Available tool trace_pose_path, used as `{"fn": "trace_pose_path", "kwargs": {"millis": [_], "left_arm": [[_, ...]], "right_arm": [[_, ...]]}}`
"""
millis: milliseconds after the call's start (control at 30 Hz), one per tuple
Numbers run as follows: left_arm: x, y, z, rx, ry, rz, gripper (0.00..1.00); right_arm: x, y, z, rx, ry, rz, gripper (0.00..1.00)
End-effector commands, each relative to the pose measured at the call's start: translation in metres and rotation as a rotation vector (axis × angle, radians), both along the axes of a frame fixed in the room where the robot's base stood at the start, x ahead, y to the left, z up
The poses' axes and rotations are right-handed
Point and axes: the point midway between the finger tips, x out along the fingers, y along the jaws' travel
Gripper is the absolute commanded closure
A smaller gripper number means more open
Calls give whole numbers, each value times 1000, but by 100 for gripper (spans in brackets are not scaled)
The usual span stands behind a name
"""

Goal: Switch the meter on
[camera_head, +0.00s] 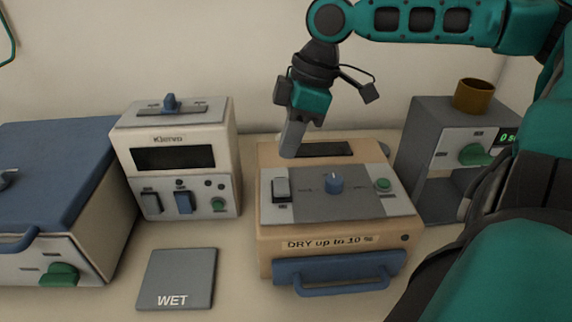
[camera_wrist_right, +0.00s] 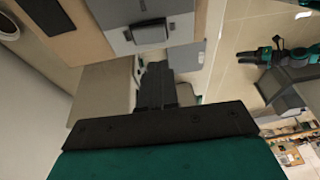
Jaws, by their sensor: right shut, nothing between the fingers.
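A cream Klervo unit (camera_head: 174,160) with a dark, blank display stands at centre left, with switches and a green button below the display. A tan box (camera_head: 330,244) labelled "DRY up to 10 %" stands right of it. Its sloped top has a pale rocker switch (camera_head: 281,188), a blue knob (camera_head: 333,183), a green button (camera_head: 383,185) and a dark window (camera_head: 324,149). I cannot tell which is the meter. My right gripper (camera_head: 291,140) is shut and empty, pointing down above the tan box's back left, behind the rocker. Its fingers (camera_wrist_right: 157,85) also show in the wrist view. My left gripper (camera_wrist_right: 272,52) appears small there.
A blue-lidded box (camera_head: 60,165) stands at far left. A grey flat plate marked "WET" (camera_head: 178,278) lies in front of the Klervo unit. A grey unit (camera_head: 425,150) with a lit display and a brown cup (camera_head: 474,95) on top stands at right, partly behind my arm.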

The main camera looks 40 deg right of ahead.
Motion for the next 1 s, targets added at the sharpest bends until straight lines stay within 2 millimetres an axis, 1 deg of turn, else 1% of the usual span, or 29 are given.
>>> {"fn": "trace_pose_path", "kwargs": {"millis": [33, 200, 300, 400, 533, 867, 1000], "left_arm": [[0, 0, -5, 0, -1, 0, 57], [0, 0, -12, 0, -1, 0, 57], [1, 0, -14, 0, -1, 0, 57], [1, 0, -16, 0, -1, 0, 57], [1, 0, -16, 0, -1, 0, 57], [1, 0, -16, 1, -1, -1, 57], [1, 0, -15, 0, -2, -1, 57]], "right_arm": [[0, 2, -13, -2, 5, 1, 100], [2, 8, -39, 0, 3, 1, 100], [0, 9, -52, 0, 2, 1, 100], [0, 10, -60, 1, 1, 0, 100], [-1, 10, -65, 0, 0, 0, 100], [-1, 10, -65, -1, -2, 0, 100], [-3, 11, -68, -24, -26, 1, 100]]}}
